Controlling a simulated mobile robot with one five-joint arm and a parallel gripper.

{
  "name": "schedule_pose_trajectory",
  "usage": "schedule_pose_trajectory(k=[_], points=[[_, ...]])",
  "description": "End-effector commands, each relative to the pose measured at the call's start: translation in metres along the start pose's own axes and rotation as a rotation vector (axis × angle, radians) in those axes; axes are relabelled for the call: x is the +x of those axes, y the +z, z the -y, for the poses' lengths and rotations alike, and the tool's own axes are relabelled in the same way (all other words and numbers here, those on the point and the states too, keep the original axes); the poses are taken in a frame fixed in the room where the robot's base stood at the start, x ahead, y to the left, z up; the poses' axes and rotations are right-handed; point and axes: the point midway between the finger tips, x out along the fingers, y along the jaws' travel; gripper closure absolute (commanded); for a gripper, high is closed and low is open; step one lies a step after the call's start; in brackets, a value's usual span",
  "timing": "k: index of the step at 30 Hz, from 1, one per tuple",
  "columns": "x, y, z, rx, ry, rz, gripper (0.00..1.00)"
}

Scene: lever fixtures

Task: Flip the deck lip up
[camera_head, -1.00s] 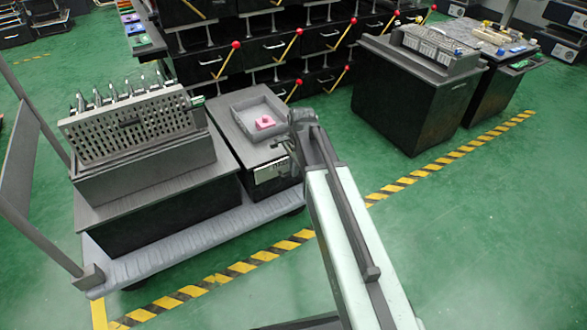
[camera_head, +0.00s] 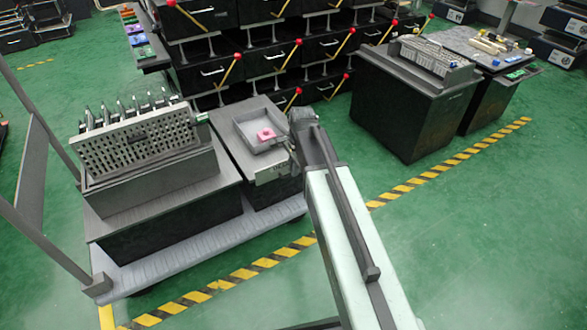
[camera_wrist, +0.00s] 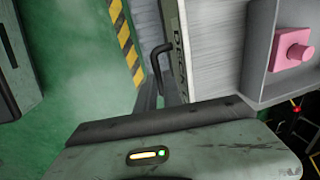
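The deck lip (camera_head: 272,173) is a light, lettered strip along the front edge of the low cabinet, beside my wrist in the head view. In the wrist view the deck lip (camera_wrist: 174,35) runs along the left edge of the metal cabinet top, its lettering partly readable as "DECK". A dark bent handle (camera_wrist: 158,62) stands out from its left side. My gripper (camera_head: 301,118) is at the cabinet's right front corner, close to the lip. Its fingertips are hidden in both views, so I cannot tell whether it touches the handle.
A shallow grey tray (camera_head: 245,139) with a pink block (camera_head: 266,134) sits on the cabinet top. A perforated metal rack (camera_head: 140,140) stands to its left, on the same trolley (camera_head: 200,236). Red-knobbed levers (camera_head: 237,57) line drawers behind.

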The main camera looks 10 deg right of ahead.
Motion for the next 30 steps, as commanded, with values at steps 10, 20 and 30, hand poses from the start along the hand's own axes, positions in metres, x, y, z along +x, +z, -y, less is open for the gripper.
schedule_pose_trajectory(k=[10, 20, 30], points=[[0.000, 0.000, 0.000, 0.000, 0.001, 0.001, 0.80], [-0.044, 0.001, 0.001, 0.000, 0.002, 0.001, 0.80], [-0.079, 0.000, 0.000, 0.000, 0.001, 0.001, 0.80]])
